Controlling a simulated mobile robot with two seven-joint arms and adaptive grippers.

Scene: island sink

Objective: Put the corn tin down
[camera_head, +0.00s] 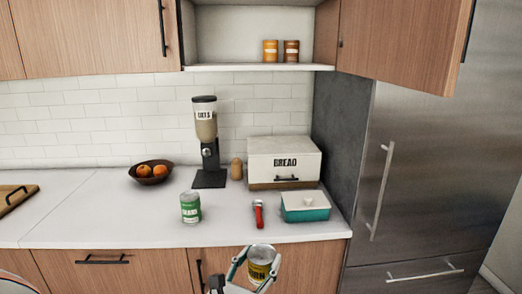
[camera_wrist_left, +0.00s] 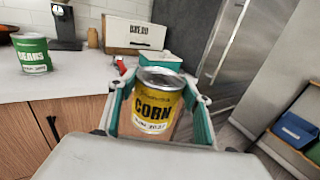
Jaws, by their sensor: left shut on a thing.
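The corn tin (camera_head: 260,262) has a yellow label and a silver lid. My left gripper (camera_head: 255,264) is shut on it, in front of the counter's front edge at the bottom of the head view. In the left wrist view the corn tin (camera_wrist_left: 156,105) stands roughly upright between the two teal-padded fingers of the gripper (camera_wrist_left: 160,112), its CORN label facing the camera. The white counter (camera_head: 110,222) lies beyond the tin. My right gripper does not show in either view.
On the counter are a green beans tin (camera_head: 190,208), a red can opener (camera_head: 258,214), a teal dish (camera_head: 305,207), a bread box (camera_head: 284,160), a dispenser (camera_head: 207,145) and a fruit bowl (camera_head: 151,173). The counter's left front is clear. An upper cabinet door (camera_head: 405,40) stands open.

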